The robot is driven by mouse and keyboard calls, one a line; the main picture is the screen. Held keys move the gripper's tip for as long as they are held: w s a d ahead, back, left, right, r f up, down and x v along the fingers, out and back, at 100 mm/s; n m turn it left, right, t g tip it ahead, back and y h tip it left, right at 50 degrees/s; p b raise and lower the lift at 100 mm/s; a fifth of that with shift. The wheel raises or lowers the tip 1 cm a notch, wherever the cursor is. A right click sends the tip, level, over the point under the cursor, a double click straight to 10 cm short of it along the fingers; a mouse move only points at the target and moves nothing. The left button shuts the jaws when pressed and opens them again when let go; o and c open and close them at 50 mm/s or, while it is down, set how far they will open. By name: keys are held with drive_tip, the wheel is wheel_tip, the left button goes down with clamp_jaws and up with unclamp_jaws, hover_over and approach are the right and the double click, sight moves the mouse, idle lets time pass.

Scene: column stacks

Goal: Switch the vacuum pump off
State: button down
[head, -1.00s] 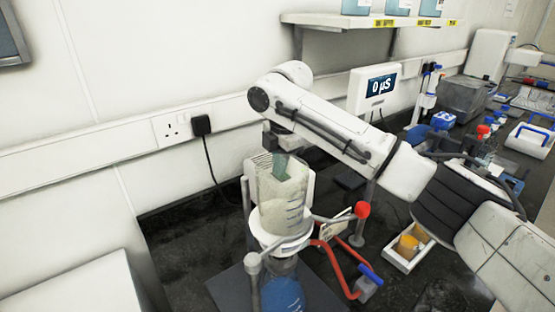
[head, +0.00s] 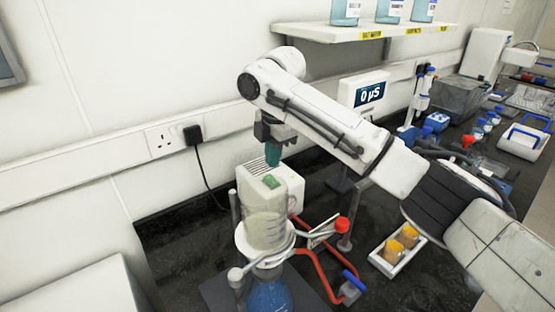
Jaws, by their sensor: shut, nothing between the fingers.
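My gripper (head: 272,155) has green fingertips, is shut and empty, and points down just above the pump.
A red hose (head: 315,268) with a blue-handled valve (head: 352,283) curves right of the column. A red knob (head: 342,225) sits near it. A white tray (head: 377,263) with orange-topped jars stands right. A black plug and cable (head: 195,137) hang on the wall.

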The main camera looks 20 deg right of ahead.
wheel_tip(320, 180, up, 8)
drive_tip(key=s+b, duration=0.1)
drive_tip(key=shift+d, duration=0.1)
idle(0.3)
